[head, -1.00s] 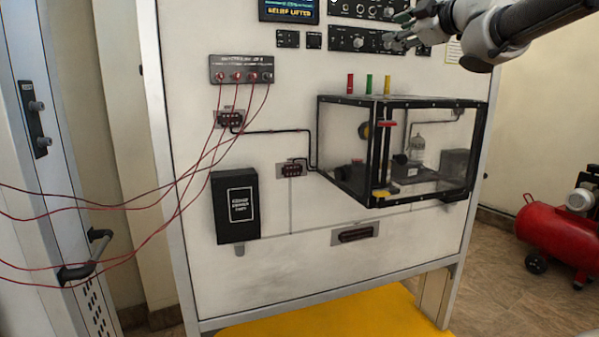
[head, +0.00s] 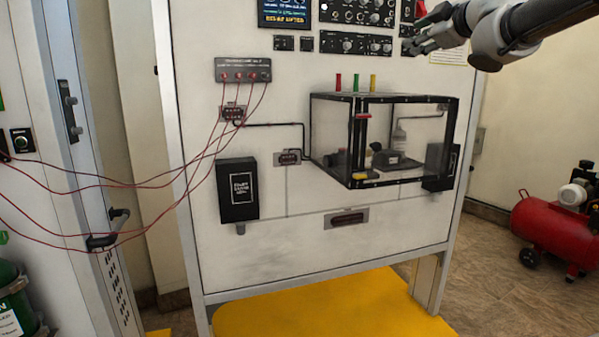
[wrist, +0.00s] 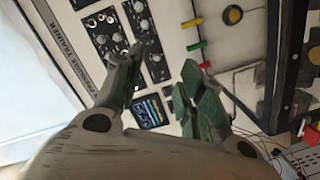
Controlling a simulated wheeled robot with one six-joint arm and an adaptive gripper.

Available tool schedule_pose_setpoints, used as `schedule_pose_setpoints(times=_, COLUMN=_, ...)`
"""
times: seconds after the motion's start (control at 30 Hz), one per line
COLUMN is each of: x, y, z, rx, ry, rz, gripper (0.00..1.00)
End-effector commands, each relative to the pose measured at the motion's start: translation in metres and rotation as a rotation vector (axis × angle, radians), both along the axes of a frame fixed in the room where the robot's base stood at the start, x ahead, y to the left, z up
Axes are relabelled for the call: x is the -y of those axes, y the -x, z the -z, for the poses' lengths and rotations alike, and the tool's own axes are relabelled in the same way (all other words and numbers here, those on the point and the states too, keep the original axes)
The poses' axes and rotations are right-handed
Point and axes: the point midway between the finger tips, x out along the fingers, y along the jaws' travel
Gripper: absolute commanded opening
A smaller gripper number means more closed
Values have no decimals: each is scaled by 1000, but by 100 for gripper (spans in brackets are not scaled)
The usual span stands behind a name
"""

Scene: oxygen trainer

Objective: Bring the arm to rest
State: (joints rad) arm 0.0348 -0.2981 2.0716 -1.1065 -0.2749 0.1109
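My gripper (head: 418,42) is at the upper right of the head view, in front of the trainer panel's upper right part. In the wrist view my gripper (wrist: 160,75) shows two fingers with green pads, spread apart with a gap between them. Nothing is held between them. The trainer panel (head: 290,240) is a white upright board in a grey frame. Its knob modules and small display (wrist: 150,110) show beyond the fingers in the wrist view.
A clear black-edged box (head: 385,180) with red, green and yellow posts on top juts from the panel below my gripper. A red compressor (head: 555,232) stands on the floor at right. Red cables (head: 150,185) hang across the left. A yellow platform (head: 320,308) lies below.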

Motion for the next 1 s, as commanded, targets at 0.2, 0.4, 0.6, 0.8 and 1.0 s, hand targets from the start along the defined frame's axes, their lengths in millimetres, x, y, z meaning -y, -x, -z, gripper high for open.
schedule_pose_setpoints(times=0.2, x=35, y=-2, z=32, rx=-89, ry=-51, rz=134, gripper=39)
schedule_pose_setpoints(times=0.4, x=81, y=16, z=84, rx=-234, ry=-136, rz=320, gripper=39)
schedule_pose_setpoints(times=0.6, x=126, y=78, z=169, rx=-479, ry=-279, rz=557, gripper=39)
schedule_pose_setpoints(times=0.8, x=129, y=200, z=280, rx=-854, ry=-476, rz=770, gripper=39)
schedule_pose_setpoints(times=1.0, x=90, y=308, z=350, rx=-1147, ry=-649, rz=826, gripper=39)
